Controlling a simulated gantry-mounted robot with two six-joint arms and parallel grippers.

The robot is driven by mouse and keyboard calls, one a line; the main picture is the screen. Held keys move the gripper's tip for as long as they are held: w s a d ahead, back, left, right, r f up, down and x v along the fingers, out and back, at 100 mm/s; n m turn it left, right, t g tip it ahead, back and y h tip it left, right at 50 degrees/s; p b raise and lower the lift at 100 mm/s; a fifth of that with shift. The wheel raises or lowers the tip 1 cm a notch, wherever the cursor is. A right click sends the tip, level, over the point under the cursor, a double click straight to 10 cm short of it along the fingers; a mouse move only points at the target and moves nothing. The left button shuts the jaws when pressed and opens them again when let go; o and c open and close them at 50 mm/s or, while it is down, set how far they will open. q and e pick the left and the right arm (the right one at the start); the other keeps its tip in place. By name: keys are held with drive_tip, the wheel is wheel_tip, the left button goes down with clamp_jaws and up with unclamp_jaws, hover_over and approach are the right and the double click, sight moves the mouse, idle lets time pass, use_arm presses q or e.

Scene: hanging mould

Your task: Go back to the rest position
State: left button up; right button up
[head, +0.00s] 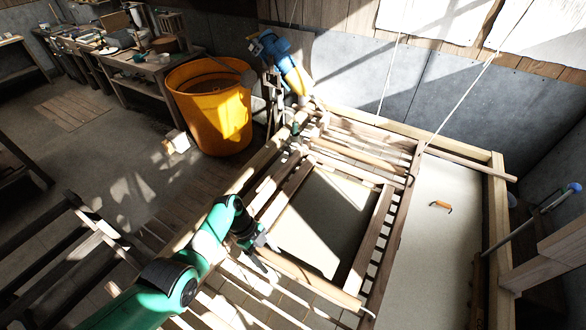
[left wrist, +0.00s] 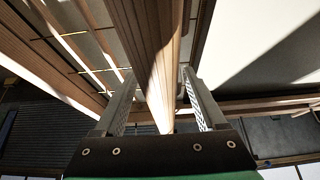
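My left gripper (head: 264,252) is at the near left corner of the wooden mould frame (head: 376,235), beside the mould's near bar (head: 310,274). In the left wrist view the two fingers (left wrist: 160,103) stand apart on either side of a wooden bar (left wrist: 152,45). Whether they touch it is hard to tell. A pale panel (head: 322,215), part sunlit and part shaded, fills the mould. A blue and yellow arm (head: 290,72) reaches down at the far end of the slatted rack. It may be my right arm; its small gripper end (head: 303,128) is unclear.
A pale vat (head: 428,250) with an orange handle-like piece (head: 441,204) lies right of the mould. A yellow tub (head: 213,112) stands behind left. Ropes (head: 465,98) hang at the right. Wooden slats (head: 60,245) lie at lower left. The floor (head: 90,150) at left is mostly open.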

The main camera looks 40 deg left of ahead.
use_arm(q)
drive_tip(key=p+v, duration=0.3)
drive_tip(key=v, duration=0.8)
drive_tip(key=shift+p, duration=0.35)
drive_tip(key=shift+a+r, duration=0.15)
drive_tip(key=shift+r, duration=0.15)
